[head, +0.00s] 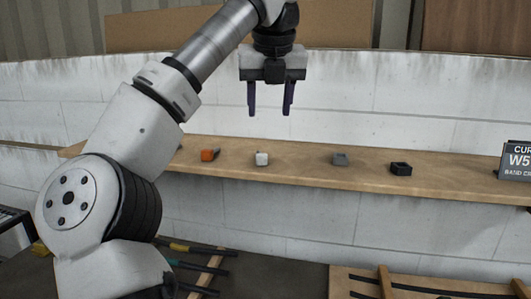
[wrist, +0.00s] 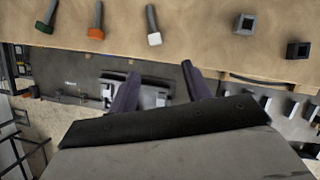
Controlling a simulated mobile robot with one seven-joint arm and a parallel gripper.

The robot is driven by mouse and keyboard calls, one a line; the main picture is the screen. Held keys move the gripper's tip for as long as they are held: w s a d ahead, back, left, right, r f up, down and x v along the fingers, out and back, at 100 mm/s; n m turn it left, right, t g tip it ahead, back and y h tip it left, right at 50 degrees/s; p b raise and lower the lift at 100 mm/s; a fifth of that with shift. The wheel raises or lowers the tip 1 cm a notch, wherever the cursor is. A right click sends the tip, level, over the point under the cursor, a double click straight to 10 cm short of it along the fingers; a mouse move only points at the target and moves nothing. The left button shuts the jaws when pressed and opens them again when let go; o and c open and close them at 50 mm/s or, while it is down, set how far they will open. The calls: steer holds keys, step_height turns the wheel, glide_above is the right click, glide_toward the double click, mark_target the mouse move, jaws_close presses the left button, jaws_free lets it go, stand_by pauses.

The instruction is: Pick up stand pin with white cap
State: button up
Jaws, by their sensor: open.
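The stand pin with white cap (head: 261,159) is on the wooden shelf, left of the shelf's middle in the head view. In the wrist view the white cap (wrist: 154,39) is near the shelf edge, with a grey shaft running up from it. In the head view the shaft is mostly hidden behind the cap. My gripper (head: 269,112) is open and empty, fingers pointing down, above and apart from the pin. In the wrist view my gripper's fingertips (wrist: 160,68) are just below the white cap in the picture.
An orange-capped pin (head: 208,155) lies left of the white one, and a green-capped pin (wrist: 42,27) farther left. A grey square block (head: 340,159) and a black square holder (head: 400,169) sit to the right. A sign (head: 516,161) stands at the far right. A block wall rises behind.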

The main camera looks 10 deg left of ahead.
glide_above(261, 154)
steer(key=s+d, duration=0.2)
steer(key=s, duration=0.1)
step_height(261, 154, down, 7)
steer(key=shift+w+f, duration=0.1)
steer(key=shift+f, duration=0.05)
steer(key=shift+w+a+f+p, duration=0.3)
steer(key=shift+w+f+p, duration=0.15)
steer(key=shift+f, duration=0.3)
steer(key=shift+w+a+f+p, duration=0.4)
steer(key=shift+w+f, duration=0.1)
steer(key=shift+f, duration=0.3)
steer(key=shift+w+a+f+p, duration=0.25)
steer(key=shift+w+f+p, duration=0.2)
steer(key=shift+f, duration=0.3)
jaws_close()
